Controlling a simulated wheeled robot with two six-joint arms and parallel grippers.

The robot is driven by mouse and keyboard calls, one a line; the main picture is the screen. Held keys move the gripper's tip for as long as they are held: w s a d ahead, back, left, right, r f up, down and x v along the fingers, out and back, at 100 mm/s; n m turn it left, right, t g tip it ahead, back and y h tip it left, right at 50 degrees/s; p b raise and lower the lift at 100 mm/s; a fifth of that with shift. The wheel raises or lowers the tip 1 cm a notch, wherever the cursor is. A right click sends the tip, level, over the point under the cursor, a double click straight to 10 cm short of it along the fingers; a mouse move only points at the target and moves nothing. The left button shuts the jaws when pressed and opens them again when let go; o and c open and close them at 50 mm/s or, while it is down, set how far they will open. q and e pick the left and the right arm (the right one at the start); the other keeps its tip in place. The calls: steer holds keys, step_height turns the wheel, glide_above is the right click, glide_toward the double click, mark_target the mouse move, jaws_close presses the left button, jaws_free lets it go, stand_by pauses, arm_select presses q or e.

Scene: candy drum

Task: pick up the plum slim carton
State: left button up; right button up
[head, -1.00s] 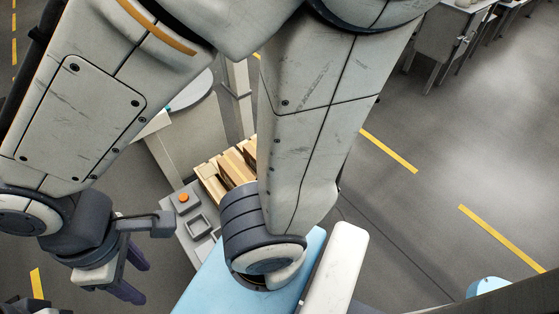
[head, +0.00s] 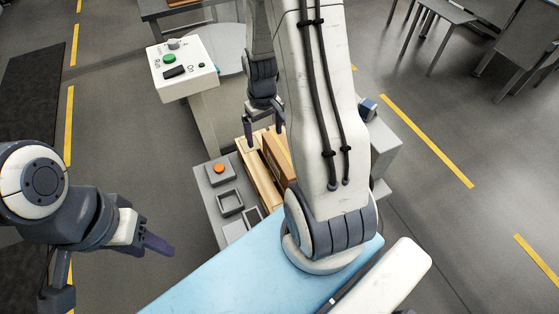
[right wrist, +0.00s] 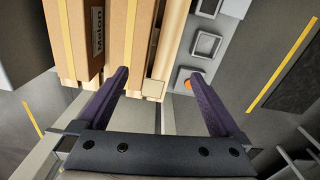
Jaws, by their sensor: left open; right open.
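I make out no plum-coloured carton in either view; my right arm hides part of the crate area. Tan cartons (head: 277,158) stand beside pale wooden slats (head: 255,178) in the head view. My left gripper (head: 157,244) is open and empty over the floor at left.
A grey stand holds an orange button (head: 219,168) and small grey trays (head: 230,202), left of the slats. A white control box (head: 183,68) with a green button stands beyond. A light blue surface (head: 250,275) lies in front. Open floor lies both sides.

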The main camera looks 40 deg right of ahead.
steer(key=shift+m, duration=0.7)
steer(key=d+f, duration=0.2)
steer(key=s+d+f, duration=0.1)
steer(key=d, duration=0.1)
steer(key=d+f, duration=0.1)
steer(key=f, duration=0.1)
steer(key=shift+s+d+f+b, duration=0.25)
steer(key=shift+d+f+b, duration=0.1)
steer(key=shift+d, duration=0.05)
step_height(320, 180, down, 4)
steer(key=shift+r, duration=0.15)
steer(key=shift+s+f, duration=0.1)
steer(key=shift+f, duration=3)
steer(key=shift+c, duration=0.3)
steer(key=shift+r, duration=0.1)
steer(key=c, duration=1.5)
